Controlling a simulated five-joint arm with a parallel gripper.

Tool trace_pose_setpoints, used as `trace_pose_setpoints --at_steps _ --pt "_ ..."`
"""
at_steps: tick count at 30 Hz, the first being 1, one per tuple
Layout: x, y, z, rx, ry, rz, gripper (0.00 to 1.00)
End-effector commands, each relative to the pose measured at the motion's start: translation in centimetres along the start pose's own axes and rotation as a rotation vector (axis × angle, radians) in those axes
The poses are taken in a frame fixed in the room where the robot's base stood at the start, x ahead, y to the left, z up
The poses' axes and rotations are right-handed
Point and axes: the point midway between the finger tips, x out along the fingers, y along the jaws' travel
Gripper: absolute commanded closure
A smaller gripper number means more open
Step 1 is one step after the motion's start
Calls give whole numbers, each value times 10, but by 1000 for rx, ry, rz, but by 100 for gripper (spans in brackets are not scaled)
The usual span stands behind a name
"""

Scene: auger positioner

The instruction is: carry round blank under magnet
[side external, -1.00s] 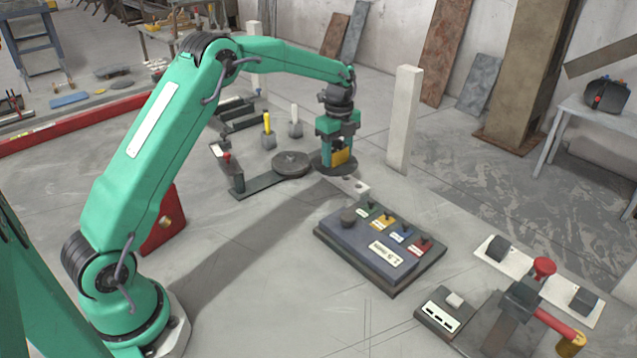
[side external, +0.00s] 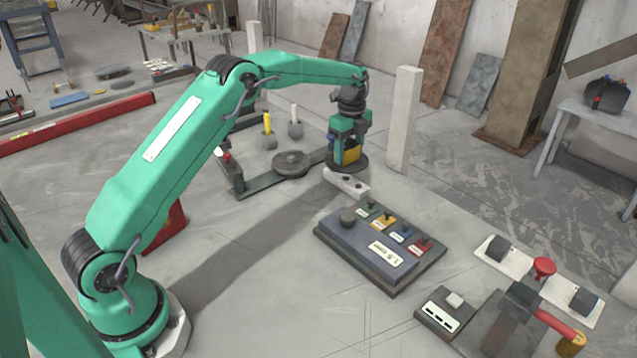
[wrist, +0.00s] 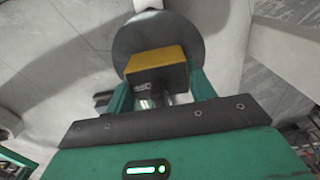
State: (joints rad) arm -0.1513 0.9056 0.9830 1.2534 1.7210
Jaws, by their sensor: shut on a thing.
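My gripper (side external: 347,148) points down and is shut on a yellow-and-black block that looks like the magnet (side external: 352,155). The wrist view shows this magnet's yellow top (wrist: 155,58) between the two green fingers (wrist: 160,88). The dark round blank (side external: 358,165) is directly under the magnet, flat side up. In the wrist view the blank (wrist: 150,28) spreads out beyond the magnet as a wide grey disc. The magnet hides the blank's middle. The blank appears to be off the floor, but its exact height cannot be told.
A pale block with dark holes (side external: 346,182) lies just below and in front of the blank. A dark fixture with a round disc (side external: 291,162) is to the left. A white post (side external: 404,120) stands close on the right. A control box (side external: 375,250) lies in front.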

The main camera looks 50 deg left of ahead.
Motion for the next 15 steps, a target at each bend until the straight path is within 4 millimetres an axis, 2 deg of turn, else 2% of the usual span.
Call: trace_pose_setpoints --at_steps 15 --pt "20 -1 0 0 -1 -6 94"
